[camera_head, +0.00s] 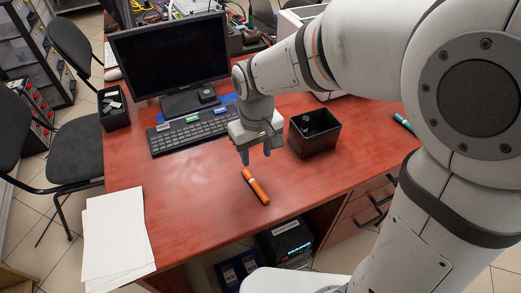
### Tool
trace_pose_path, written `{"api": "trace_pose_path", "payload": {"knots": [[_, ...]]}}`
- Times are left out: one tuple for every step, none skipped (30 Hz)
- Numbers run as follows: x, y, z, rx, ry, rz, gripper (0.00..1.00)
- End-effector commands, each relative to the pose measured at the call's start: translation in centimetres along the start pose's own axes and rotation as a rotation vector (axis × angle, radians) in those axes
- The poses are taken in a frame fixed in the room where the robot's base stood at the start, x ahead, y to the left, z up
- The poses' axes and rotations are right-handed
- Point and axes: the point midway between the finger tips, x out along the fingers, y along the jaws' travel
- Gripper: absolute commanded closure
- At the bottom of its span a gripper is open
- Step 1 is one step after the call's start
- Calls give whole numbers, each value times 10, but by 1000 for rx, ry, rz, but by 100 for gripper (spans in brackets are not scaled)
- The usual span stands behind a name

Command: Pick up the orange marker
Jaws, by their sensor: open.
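An orange marker (256,187) with a pale band lies on the red-brown desk (190,184), in front of the keyboard. It lies at a slant, with one end toward my gripper. My gripper (256,155) is open and empty. It points down and shows just behind the marker in the picture, apart from it. How high it is above the desk is hard to tell from this one view.
A black open box (314,138) stands just right of my gripper. The keyboard (194,129) and monitor (172,56) are behind and left. White paper sheets (117,238) lie at the desk's left front. A teal marker (402,122) lies at right. The desk around the orange marker is clear.

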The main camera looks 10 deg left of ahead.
Motion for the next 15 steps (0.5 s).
{"api": "trace_pose_path", "payload": {"knots": [[5, -10, -6, -29, -9, -1, 57], [7, -14, -8, -38, -11, -1, 57], [10, -17, -10, -48, -14, -1, 57], [12, -19, -11, -52, -15, -1, 57], [16, -20, -11, -55, -16, -1, 57], [20, -20, -11, -56, -16, -1, 57], [23, -20, -11, -56, -17, -1, 57], [27, -20, -10, -56, -17, -1, 57], [31, -20, -10, -55, -17, -1, 57], [35, -19, -9, -55, -17, -1, 57], [38, -19, -8, -55, -18, -1, 57], [42, -19, -8, -55, -16, -1, 57], [46, -18, -6, -54, -16, -1, 57], [50, -18, -4, -54, -18, -1, 57], [56, -17, -2, -54, -17, -1, 57]]}}
